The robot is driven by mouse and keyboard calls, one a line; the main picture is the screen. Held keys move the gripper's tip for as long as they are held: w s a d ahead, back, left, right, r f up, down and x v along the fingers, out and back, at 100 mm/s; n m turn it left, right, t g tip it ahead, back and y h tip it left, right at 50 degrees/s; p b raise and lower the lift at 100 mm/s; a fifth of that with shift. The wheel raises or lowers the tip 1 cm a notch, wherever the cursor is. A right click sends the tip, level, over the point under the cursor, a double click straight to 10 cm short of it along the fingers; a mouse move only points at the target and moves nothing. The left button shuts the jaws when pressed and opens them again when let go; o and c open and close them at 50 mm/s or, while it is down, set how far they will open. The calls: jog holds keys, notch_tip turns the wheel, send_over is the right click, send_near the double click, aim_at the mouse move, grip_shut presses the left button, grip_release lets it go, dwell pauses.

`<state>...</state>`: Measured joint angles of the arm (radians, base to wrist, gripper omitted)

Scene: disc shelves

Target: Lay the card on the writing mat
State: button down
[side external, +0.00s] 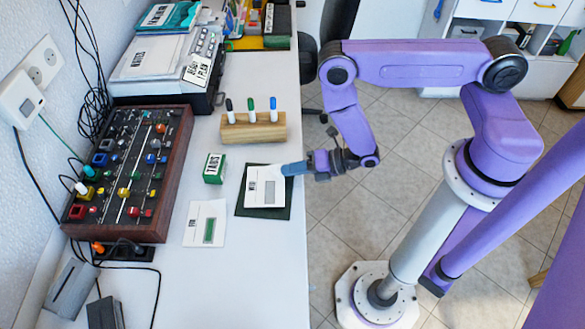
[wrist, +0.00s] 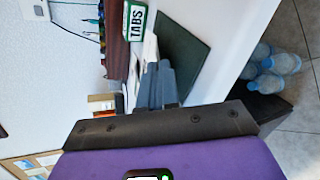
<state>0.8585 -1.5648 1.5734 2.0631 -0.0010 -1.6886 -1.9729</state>
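A white card (side external: 262,187) with a grey panel shows over the dark green writing mat (side external: 246,209) in the side view, with mat showing around its edges. My gripper (side external: 287,169) reaches in from the right, and its blue-grey fingers meet the card's upper right corner. The fingers look closed on that corner. In the wrist view the fingers (wrist: 156,85) are close together, with a pale sliver of card beyond their tips, and the mat (wrist: 184,50) lies to the right. I cannot tell whether the card's far edge touches the mat.
A second white card (side external: 206,223) with a green panel lies left of the mat. A green-and-white TABS box (side external: 214,168) and a wooden pen block (side external: 253,127) stand close by. A control panel (side external: 130,175) is at the left. The table's right edge is close to the mat.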

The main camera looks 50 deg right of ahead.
jog(key=shift+f, duration=0.6)
jog(key=c, duration=1.4)
grip_release()
jog(key=shift+d+f, duration=0.1)
